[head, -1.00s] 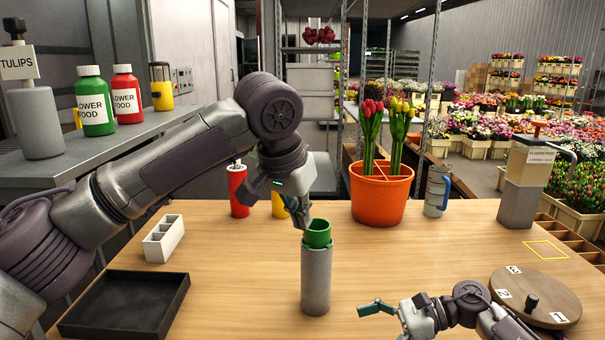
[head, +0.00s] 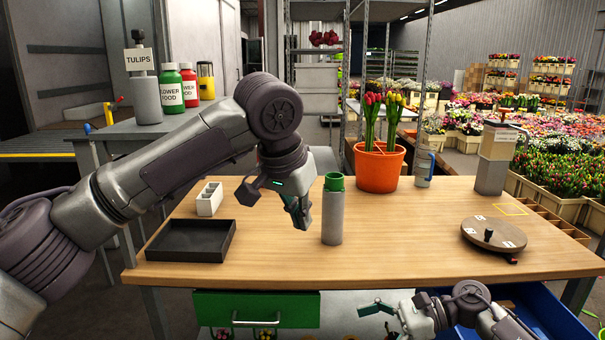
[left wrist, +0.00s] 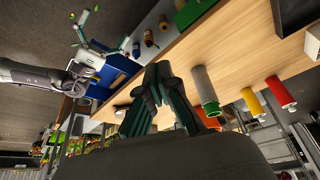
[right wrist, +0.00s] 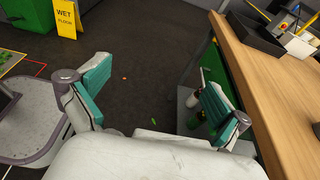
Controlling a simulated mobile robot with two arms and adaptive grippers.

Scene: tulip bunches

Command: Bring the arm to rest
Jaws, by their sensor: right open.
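My left arm reaches in from the left in the head view. Its gripper (head: 300,212) hangs at the left of a grey cylinder with a green top (head: 332,218), apart from it. In the left wrist view the fingers (left wrist: 158,70) come together at their tips with nothing between them. The cylinder (left wrist: 204,86) stands beside them there. My right gripper (head: 376,308) is low in front of the table's front edge. In the right wrist view its fingers (right wrist: 155,85) are wide apart and empty, over the dark floor beside the table.
The wooden table (head: 400,248) bears a black tray (head: 190,258), a white divided holder (head: 209,200), an orange pot of tulips (head: 379,172), a grey-blue flask (head: 424,168), a dispenser (head: 494,165) and a round numbered board (head: 480,236). A green drawer (head: 240,310) and a blue bin (head: 545,315) are below.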

